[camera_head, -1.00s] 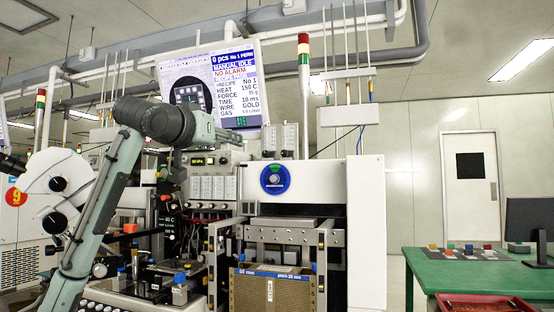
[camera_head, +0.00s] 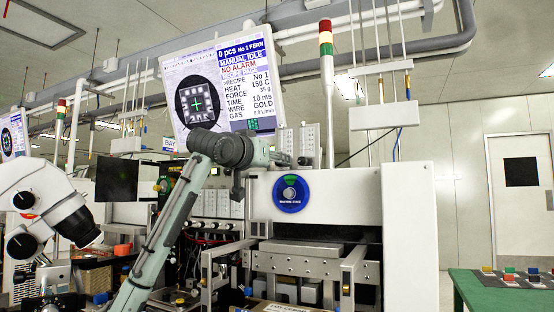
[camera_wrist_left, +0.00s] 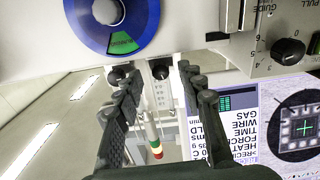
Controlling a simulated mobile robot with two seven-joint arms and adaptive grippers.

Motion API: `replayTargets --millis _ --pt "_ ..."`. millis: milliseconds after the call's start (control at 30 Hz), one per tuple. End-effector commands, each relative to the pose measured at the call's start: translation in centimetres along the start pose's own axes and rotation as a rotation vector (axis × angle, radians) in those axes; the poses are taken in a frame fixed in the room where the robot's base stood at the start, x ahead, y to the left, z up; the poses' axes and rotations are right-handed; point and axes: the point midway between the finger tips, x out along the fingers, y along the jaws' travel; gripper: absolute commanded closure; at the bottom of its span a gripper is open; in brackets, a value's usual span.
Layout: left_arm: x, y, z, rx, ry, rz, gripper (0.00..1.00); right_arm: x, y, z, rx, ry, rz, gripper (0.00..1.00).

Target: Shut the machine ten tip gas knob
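Two slim flow meters (camera_head: 297,140) stand on top of the machine's white housing, right of the screen (camera_head: 222,85). In the left wrist view, one clear flow meter tube (camera_wrist_left: 162,97) has a black knob (camera_wrist_left: 160,70) at its end, and another black knob (camera_wrist_left: 117,73) sits beside it, partly behind a finger. I cannot tell which is the ten tip gas knob. My left gripper (camera_wrist_left: 158,88) is open and empty, its dark fingers on either side of this area. In the head view my left gripper (camera_head: 286,159) is small, close to the flow meters. My right gripper is not seen.
A blue dial with a green sector (camera_head: 291,193) is on the white housing. A panel with a numbered black knob (camera_wrist_left: 288,51) is at the upper right of the wrist view. A white microscope (camera_head: 45,210) stands left, and a green table (camera_head: 500,296) is at right.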

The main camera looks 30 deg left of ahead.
Motion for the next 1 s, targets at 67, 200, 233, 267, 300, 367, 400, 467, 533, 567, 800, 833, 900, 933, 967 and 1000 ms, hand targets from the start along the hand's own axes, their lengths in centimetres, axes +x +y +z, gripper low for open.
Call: replayTargets --millis 67,200,233,267,300,367,400,467,533,567,800,833,900,933,967,1000 --pt "0.9 0.0 -0.2 0.000 0.000 -0.001 0.61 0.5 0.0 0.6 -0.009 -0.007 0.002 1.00" --pt "1.7 0.0 -0.1 0.001 0.002 -0.001 0.61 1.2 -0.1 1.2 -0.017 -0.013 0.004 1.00" --pt "1.8 0.0 -0.1 0.001 0.002 -0.001 0.61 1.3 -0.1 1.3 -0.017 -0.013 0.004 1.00" --pt "1.8 0.0 -0.1 0.001 0.002 -0.001 0.61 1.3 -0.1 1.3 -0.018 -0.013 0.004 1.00" --pt "1.9 0.0 -0.1 0.001 0.002 -0.001 0.61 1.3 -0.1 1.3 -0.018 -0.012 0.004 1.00" --pt "1.9 0.0 -0.1 0.001 0.002 -0.001 0.61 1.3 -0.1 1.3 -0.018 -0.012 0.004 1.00" --pt "1.9 0.0 -0.1 0.001 0.002 -0.001 0.61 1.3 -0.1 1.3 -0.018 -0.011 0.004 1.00" --pt "1.8 0.0 -0.1 0.001 0.002 -0.001 0.61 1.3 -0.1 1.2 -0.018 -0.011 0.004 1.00" --pt "1.8 0.0 -0.1 0.001 0.002 -0.001 0.67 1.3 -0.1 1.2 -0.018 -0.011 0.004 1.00" --pt "1.8 0.0 -0.1 0.001 0.002 -0.001 0.71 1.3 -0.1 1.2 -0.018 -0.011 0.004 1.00" --pt "1.8 0.0 -0.1 0.001 0.002 -0.001 1.00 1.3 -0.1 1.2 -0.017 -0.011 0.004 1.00" --pt "1.8 0.0 -0.1 0.001 0.002 0.000 1.00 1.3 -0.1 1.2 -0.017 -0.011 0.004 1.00" --pt "1.8 0.0 -0.1 0.001 0.002 -0.001 1.00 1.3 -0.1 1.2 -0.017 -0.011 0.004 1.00" --pt "1.8 0.0 -0.1 0.002 0.002 -0.001 1.00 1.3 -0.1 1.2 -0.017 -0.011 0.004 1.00" --pt "1.8 0.0 -0.1 0.008 0.002 -0.001 1.00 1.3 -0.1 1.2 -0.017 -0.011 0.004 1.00" --pt "1.8 -0.1 -0.1 0.026 0.002 -0.001 1.00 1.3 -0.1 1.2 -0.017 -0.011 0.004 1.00"
